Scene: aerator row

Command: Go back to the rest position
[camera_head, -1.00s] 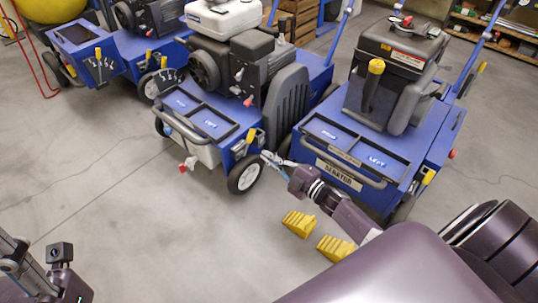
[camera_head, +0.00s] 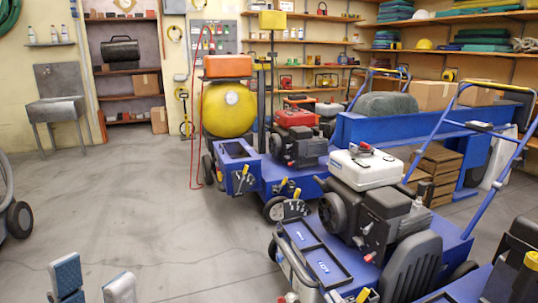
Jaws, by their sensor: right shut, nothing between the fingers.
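My left gripper (camera_head: 93,284) shows at the bottom left edge of the head view. Its two grey-blue finger pads stand upright and apart, with only floor visible between them. The rest of that gripper and its arm are cut off by the lower edge. It touches nothing that I can see. My right gripper and right arm are outside the view.
Blue wheeled machines fill the right: one with a white-tanked engine (camera_head: 366,168), one with a red engine (camera_head: 297,135), one with a yellow tank (camera_head: 229,108). A sink (camera_head: 56,108) stands far left. A dark wheel (camera_head: 19,220) is at the left edge. The middle-left floor is clear.

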